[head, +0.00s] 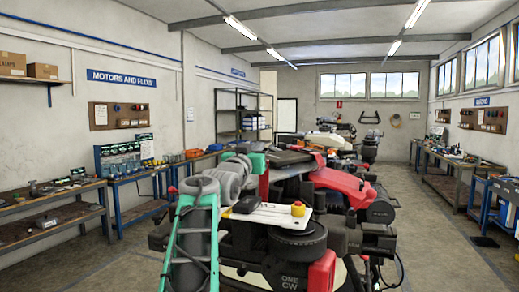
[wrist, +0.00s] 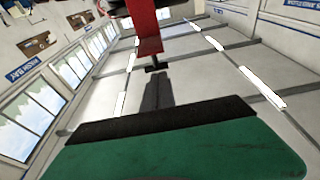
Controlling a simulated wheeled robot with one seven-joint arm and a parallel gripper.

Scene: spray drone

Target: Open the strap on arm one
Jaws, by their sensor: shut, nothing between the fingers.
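The spray drone fills the middle of the head view, with dark folded arms and a red body part (head: 345,182). The drone arm marked "ONE CW" (head: 290,281) is at the front, below a round black motor (head: 297,240). A red block (head: 322,271) sits beside that label. I cannot make out the strap clearly.
A white panel with a yellow and red button (head: 298,209) lies over the drone. Workbenches (head: 50,222) line the left wall, and more benches (head: 450,180) stand at the right. The wrist view mostly faces the ceiling.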

